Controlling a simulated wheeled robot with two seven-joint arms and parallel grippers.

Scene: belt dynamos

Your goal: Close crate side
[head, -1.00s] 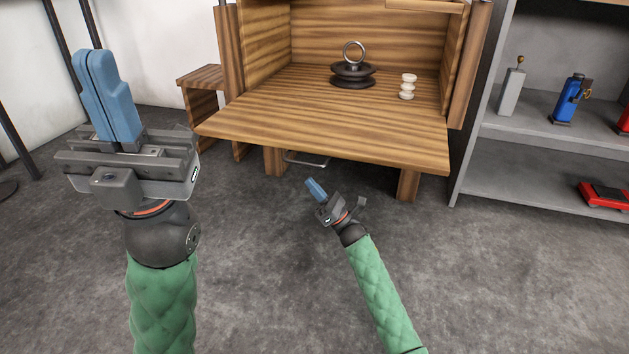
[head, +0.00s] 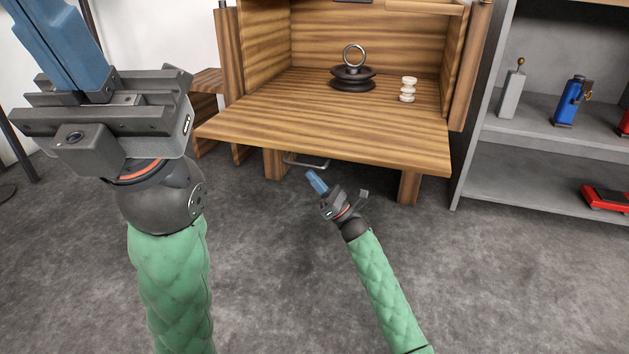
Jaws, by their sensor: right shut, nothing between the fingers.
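The wooden crate (head: 350,45) stands in the centre of the head view with its front side (head: 330,130) folded down flat towards me. A thin metal handle (head: 307,163) shows under the front edge of that side. My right gripper (head: 316,181) is shut and empty, low in front of the folded side and just below the handle; I cannot tell whether it touches the handle. My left gripper (head: 52,35) is raised at the upper left, its blue fingers together with nothing seen between them; its tips run out of the picture.
Inside the crate are a dark ringed weight (head: 353,75) and a small white spool-like piece (head: 407,89). A grey shelf (head: 540,165) with a blue item (head: 570,100) and a red item (head: 604,198) stands right. The floor in front is clear.

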